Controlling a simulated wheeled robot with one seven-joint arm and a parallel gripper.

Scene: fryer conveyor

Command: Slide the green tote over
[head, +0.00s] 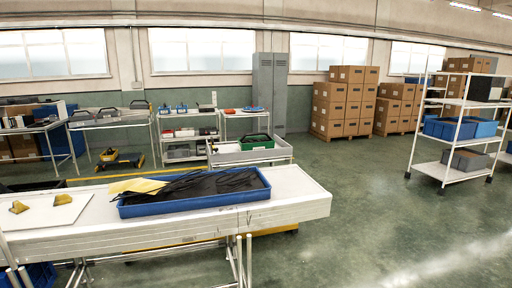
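A small green tote (257,142) sits on a light grey cart or table (277,153) with raised sides, beyond the conveyor near the middle of the head view. It appears upright near the back right of that surface; something pale shows inside its top, too small to make out. The conveyor and the blue tray on it stand between me and the cart, and the cart's lower part is largely hidden behind them. My gripper is not in view.
A white conveyor (300,202) crosses the foreground, bearing a large blue tray (190,201) of black strips and yellow sheets. White shelving (446,168) with blue bins stands at the right. Stacked cartons (340,105) and grey lockers (270,92) stand behind. Green floor lies open at the right.

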